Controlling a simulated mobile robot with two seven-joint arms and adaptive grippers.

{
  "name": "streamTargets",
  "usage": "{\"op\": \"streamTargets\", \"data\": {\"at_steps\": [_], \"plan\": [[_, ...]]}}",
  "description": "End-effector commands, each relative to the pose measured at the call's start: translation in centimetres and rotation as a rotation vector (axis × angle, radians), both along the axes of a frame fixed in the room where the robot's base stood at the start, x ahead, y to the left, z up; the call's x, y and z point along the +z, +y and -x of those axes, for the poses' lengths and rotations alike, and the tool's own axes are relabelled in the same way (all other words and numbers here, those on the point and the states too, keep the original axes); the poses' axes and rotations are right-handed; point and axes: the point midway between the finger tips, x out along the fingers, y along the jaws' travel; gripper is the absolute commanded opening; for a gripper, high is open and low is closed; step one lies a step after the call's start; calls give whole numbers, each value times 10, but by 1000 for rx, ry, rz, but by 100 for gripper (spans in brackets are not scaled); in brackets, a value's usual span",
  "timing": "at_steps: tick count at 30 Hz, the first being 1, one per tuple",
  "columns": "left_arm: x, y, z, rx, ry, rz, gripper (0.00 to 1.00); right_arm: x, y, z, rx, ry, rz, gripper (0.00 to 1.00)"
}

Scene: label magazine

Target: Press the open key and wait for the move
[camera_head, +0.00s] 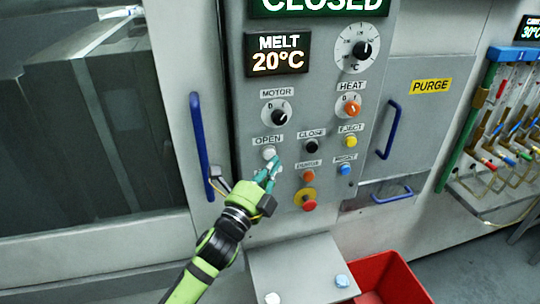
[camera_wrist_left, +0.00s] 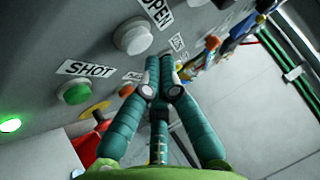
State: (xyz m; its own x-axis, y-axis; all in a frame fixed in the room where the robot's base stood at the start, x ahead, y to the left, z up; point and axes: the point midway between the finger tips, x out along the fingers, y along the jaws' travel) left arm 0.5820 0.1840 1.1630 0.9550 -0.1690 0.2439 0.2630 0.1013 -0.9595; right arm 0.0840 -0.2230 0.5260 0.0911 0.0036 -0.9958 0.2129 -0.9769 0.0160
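The open key (camera_head: 269,153) is a white round button under the OPEN label on the grey panel. It also shows large in the left wrist view (camera_wrist_left: 132,36). My left gripper (camera_head: 273,165) has its teal fingers drawn together with nothing between them. Its tips are just below the open key in the head view and beside it in the wrist view; I cannot tell if they touch the panel. The display (camera_head: 318,6) reads CLOSED. A large dark window (camera_head: 90,120) fills the left side. My right gripper is not in view.
Near the tips are the black close key (camera_head: 311,146), an orange key (camera_head: 308,176) and the red stop knob (camera_head: 309,205). The green shot key (camera_wrist_left: 76,93) shows only in the wrist view. Blue handles (camera_head: 200,145) flank the panel. A red bin (camera_head: 390,280) stands below.

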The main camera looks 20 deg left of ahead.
Motion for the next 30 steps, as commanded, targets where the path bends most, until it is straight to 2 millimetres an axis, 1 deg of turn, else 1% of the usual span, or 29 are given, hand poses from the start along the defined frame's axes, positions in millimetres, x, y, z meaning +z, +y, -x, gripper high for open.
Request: {"op": "streamTargets", "data": {"at_steps": [14, 23, 30], "plan": [[0, 0, 0, 0, 0, 0, 0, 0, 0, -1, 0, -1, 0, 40], [0, 4, -7, 0, 0, -1, 0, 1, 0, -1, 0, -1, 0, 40], [0, 5, -7, 0, 0, 0, 0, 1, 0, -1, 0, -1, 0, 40]]}}
